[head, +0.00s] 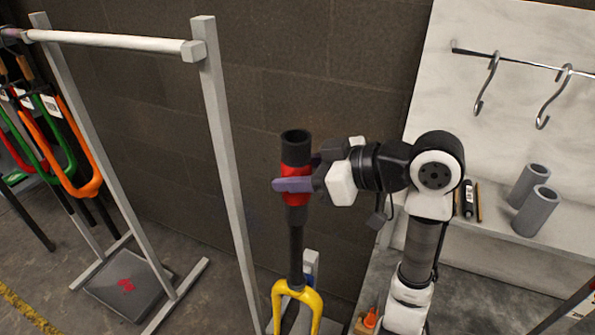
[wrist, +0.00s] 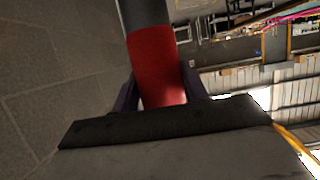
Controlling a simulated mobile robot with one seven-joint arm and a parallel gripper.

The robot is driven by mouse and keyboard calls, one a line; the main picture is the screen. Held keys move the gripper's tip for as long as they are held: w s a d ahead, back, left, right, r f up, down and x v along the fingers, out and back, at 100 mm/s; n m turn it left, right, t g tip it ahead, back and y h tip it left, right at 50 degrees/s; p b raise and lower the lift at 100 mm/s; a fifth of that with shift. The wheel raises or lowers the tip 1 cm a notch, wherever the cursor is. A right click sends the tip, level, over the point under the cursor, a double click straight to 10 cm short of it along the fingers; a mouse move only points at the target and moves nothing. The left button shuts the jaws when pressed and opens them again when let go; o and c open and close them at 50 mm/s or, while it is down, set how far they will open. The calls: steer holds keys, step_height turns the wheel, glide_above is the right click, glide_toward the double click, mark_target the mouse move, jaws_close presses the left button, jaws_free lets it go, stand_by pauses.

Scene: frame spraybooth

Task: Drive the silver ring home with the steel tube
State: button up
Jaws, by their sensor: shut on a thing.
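My gripper (head: 299,176) is shut on the red band of a dark tube (head: 297,144), which I take to be the steel tube. The tube is upright, with its open end at the top. In the wrist view its red band (wrist: 158,70) sits between the two fingers. Below the tube, a narrower dark stem (head: 296,250) rises from a yellow fork (head: 298,294). The tube's lower end is in line with the stem and appears to be around its upper part, well above the fork's crown. I cannot make out the silver ring in either view.
A white-grey rack frame (head: 222,150) stands close on the left, with coloured forks (head: 75,150) hanging farther left. At right, a shelf holds two grey cylinders (head: 537,211) below hooks (head: 487,82). A brick wall is behind. An orange-tipped item (head: 370,318) is on the bench.

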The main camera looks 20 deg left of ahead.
mark_target(297, 151)
steer(key=shift+r, duration=0.1)
steer(key=shift+r+p, duration=1.7)
steer(key=shift+r, duration=0.35)
steer(key=s, duration=0.8)
steer(key=shift+p, duration=0.45)
steer(key=shift+a, duration=0.1)
